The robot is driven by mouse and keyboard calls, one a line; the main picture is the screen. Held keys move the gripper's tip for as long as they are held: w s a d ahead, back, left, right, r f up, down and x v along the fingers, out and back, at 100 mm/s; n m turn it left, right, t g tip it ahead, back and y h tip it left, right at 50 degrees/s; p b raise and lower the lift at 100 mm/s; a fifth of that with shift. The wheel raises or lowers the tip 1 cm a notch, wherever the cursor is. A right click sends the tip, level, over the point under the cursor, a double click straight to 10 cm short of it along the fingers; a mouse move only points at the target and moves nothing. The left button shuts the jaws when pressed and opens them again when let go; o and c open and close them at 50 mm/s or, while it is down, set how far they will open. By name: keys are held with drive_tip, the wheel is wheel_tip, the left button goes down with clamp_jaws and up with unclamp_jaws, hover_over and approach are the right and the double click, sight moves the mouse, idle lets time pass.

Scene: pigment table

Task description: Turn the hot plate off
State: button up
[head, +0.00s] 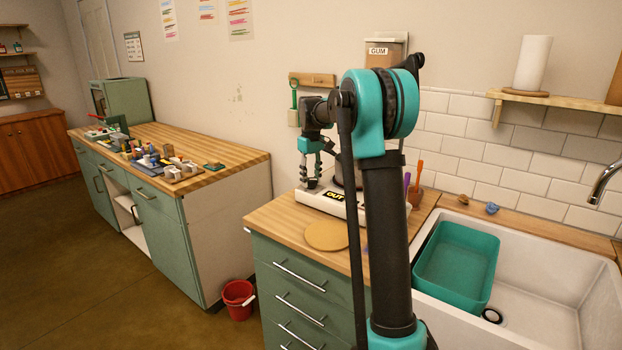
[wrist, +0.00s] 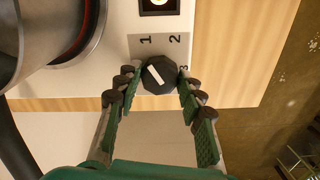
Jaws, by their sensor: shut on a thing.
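The white hot plate (head: 333,203) stands on the wooden counter in the head view, partly behind my arm. In the wrist view its white body (wrist: 118,15) shows a black knob (wrist: 158,76) with a white pointer line and the numbers 1, 2 and 3 around it. The line slants towards upper left, on the side of the 1. A small light (wrist: 158,4) in a black frame glows at the top edge. My gripper (wrist: 155,82) is shut on the knob, a finger on each side. It also shows over the hot plate's front left in the head view (head: 312,183).
A metal pot (wrist: 35,35) stands on the burner, with a red ring at the burner's edge (wrist: 82,45). A round wooden board (head: 326,236) lies in front of the hot plate. A sink with a teal basin (head: 457,262) is at right.

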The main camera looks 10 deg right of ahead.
sight(311, 179)
drive_tip(key=shift+n, duration=0.3)
drive_tip(key=n, duration=0.5)
drive_tip(key=shift+n, duration=0.3)
drive_tip(key=n, duration=0.5)
drive_tip(key=shift+n, duration=0.4)
drive_tip(key=o, duration=1.2)
drive_tip(key=shift+r, duration=0.15)
wheel_tip(311, 179, up, 12)
